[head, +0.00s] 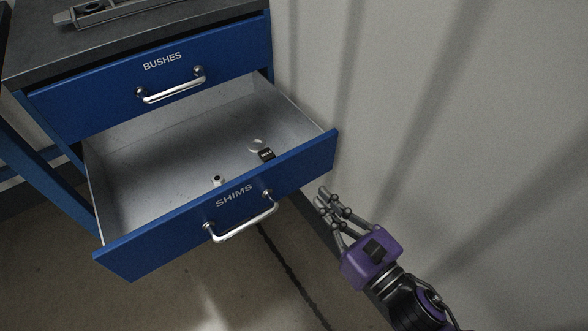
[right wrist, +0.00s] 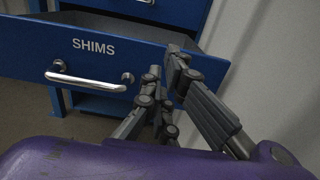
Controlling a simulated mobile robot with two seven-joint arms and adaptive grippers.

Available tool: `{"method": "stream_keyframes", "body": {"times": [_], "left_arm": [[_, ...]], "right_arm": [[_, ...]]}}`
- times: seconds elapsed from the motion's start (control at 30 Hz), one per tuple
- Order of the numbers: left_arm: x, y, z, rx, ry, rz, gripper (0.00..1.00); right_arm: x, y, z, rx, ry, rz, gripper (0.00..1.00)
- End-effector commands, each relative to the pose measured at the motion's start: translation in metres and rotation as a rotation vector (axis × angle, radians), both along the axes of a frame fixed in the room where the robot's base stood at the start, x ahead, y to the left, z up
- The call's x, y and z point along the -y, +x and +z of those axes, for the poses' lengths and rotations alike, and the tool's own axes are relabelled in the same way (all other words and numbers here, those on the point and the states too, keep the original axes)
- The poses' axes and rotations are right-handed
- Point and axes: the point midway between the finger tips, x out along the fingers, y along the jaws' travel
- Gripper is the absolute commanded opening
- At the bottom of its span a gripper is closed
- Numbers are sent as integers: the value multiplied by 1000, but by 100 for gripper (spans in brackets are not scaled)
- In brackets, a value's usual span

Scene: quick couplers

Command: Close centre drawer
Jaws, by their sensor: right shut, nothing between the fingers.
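The drawer labelled SHIMS (head: 165,239), below the one labelled BUSHES, is pulled well out and its grey inside (head: 150,165) shows. Its blue front also shows in the right wrist view (right wrist: 30,50). Its silver bar handle (head: 242,226) is in the middle of the front and appears in the right wrist view (right wrist: 88,82). My right gripper (head: 326,196) is shut and empty, just off the right end of the drawer front, apart from the handle. In the right wrist view its fingers (right wrist: 166,62) overlap the right part of the front; contact cannot be told. My left gripper is not in view.
The BUSHES drawer (head: 80,105) has its own silver handle (head: 172,91). A pale wall (head: 460,120) stands close on the right.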

Motion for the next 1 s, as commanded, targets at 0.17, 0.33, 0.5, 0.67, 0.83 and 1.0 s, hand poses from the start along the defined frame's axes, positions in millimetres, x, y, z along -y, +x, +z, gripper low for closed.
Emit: {"method": "stream_keyframes", "body": {"times": [0.17,0.33,0.5,0.67,0.83,1.0], "left_arm": [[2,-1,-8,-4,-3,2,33],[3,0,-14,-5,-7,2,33],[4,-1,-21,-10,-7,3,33],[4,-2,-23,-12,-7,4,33],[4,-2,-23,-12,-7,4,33],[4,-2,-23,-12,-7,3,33]], "right_arm": [[-23,34,0,1,4,1,0],[-42,62,-1,-1,4,1,0],[-55,82,-1,-3,4,-1,0],[-61,90,-1,-3,4,-1,0],[-62,92,-1,-4,4,-1,0],[-62,92,0,-4,4,-1,0]]}}
